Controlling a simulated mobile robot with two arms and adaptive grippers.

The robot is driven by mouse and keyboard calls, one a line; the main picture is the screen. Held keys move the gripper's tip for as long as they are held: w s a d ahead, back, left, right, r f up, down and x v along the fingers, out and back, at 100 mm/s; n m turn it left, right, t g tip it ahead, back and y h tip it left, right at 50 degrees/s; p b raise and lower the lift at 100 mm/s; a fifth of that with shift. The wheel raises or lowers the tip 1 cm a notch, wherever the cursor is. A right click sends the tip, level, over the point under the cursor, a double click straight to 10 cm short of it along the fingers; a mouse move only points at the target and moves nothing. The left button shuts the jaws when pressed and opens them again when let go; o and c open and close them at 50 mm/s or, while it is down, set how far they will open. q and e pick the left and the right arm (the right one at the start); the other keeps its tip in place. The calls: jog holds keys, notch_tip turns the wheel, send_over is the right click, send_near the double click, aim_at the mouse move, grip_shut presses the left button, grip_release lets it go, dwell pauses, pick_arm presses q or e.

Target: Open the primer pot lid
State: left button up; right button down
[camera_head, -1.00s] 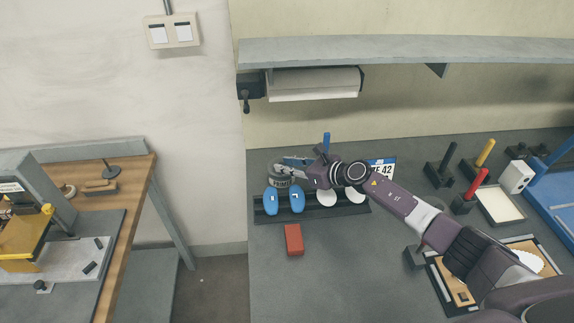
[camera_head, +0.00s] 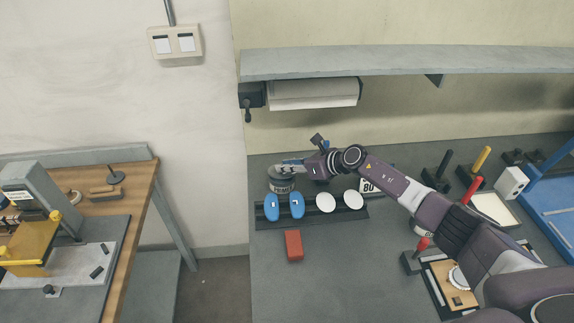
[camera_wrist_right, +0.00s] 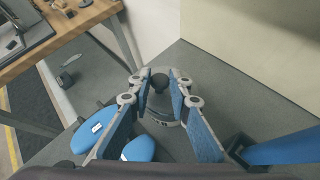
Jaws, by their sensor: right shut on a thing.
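The primer pot (camera_head: 281,184) is a small dark round pot with a light label band, standing at the back of the bench behind the insole rack. My right gripper (camera_head: 287,164) reaches in from the right over the pot's top. In the right wrist view its blue-padded fingers (camera_wrist_right: 162,80) are shut on the dark round lid knob (camera_wrist_right: 159,84). The pot (camera_wrist_right: 167,114) shows below and between the fingers. I cannot tell whether the lid is seated or raised. My left gripper is not in view.
A dark rack (camera_head: 312,214) with blue and white insoles stands just in front of the pot. A red block (camera_head: 293,245) lies nearer. A paper roll (camera_head: 313,94) hangs under the shelf (camera_head: 400,60). Handled tools (camera_head: 480,160) stand at right. The front-middle bench is clear.

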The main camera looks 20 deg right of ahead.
jog(key=shift+w+d+r+g, duration=0.1)
jog(key=shift+w+r+g, duration=0.25)
jog(key=shift+r, duration=0.1)
jog(key=shift+w+m+g+b, duration=0.2)
jog(key=shift+m+g+b, duration=0.05)
jog(key=shift+m+b, duration=0.15)
jog(key=g+b, duration=0.1)
jog(key=b, duration=0.1)
jog(key=w+b, duration=0.1)
jog(key=shift+d+r+m+g+b, duration=0.2)
jog(key=shift+r+m+g+b, duration=0.1)
jog(key=shift+m+g+b, duration=0.1)
jog(key=shift+w+r+g+b, duration=0.3)
jog(key=shift+r+b, duration=0.1)
jog(key=shift+b, duration=0.4)
jog(key=c, duration=1.8)
grip_release()
jog(key=shift+s+d, duration=0.1)
jog(key=v, duration=1.2)
